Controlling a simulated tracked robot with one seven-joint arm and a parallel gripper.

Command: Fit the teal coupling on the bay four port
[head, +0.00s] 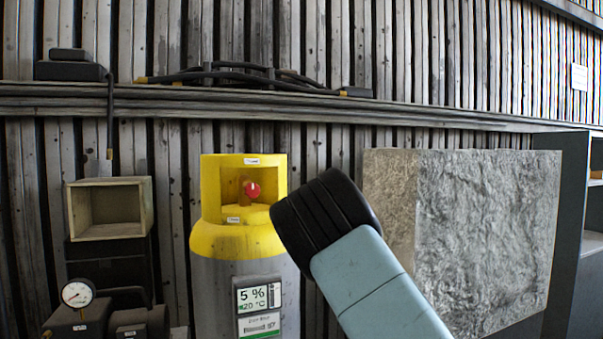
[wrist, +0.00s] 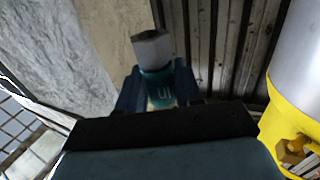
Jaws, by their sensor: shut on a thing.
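The teal coupling (wrist: 158,84) is in the wrist view, between the two dark fingers of my gripper (wrist: 156,92). It has a pale mark on its side and a grey faceted end (wrist: 151,49) pointing away from the gripper. My gripper is shut on it. In the head view my own arm hides the gripper and the coupling. I cannot pick out the bay four port in either view.
A grey cylinder with a yellow collar (head: 236,240) and red knob (head: 251,189) stands left of my arm. A rough stone block (head: 486,235) is at right. An open box (head: 110,209) and a gauge (head: 77,294) are at left. Hoses (head: 250,76) lie on the wall ledge.

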